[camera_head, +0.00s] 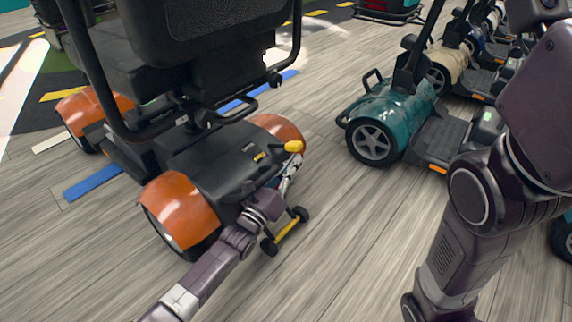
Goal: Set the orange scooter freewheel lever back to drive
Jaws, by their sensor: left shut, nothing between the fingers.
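The orange scooter (180,208) stands at the left with its rear toward me. A lever with a yellow knob (293,146) sticks up at the right edge of its dark rear deck (215,160). I take it as the freewheel lever; its lower part is hidden by my gripper. My left gripper (293,166) is shut and empty. Its tips are just below the yellow knob; I cannot tell whether they touch it. My right arm comes down at the right, and its gripper is out of view.
The scooter's seat and black armrests overhang the deck. Small rear wheels on a yellow bar (288,229) lie below my left wrist. A teal scooter (395,110) stands to the right, with more scooters behind it. Bare wood floor (340,220) lies between.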

